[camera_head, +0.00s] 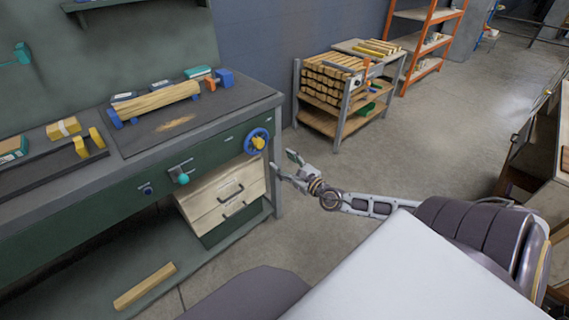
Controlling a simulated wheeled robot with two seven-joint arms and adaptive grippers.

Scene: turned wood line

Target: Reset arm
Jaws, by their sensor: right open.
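My right arm reaches in from the lower right, and its gripper (287,166) hangs over the floor just right of the workbench's front corner. The gripper is open, and I see nothing between its fingers. It is close in the picture to the blue handwheel (257,141) on the bench front; I cannot tell how far apart they are. My left gripper does not show.
The green workbench (205,146) fills the left, with a wooden workpiece (155,101) between blue supports on top. A cart (344,121) stacked with wood stands behind, near an orange shelf rack (432,45). Another bench edge (526,125) is at right. The floor between is clear.

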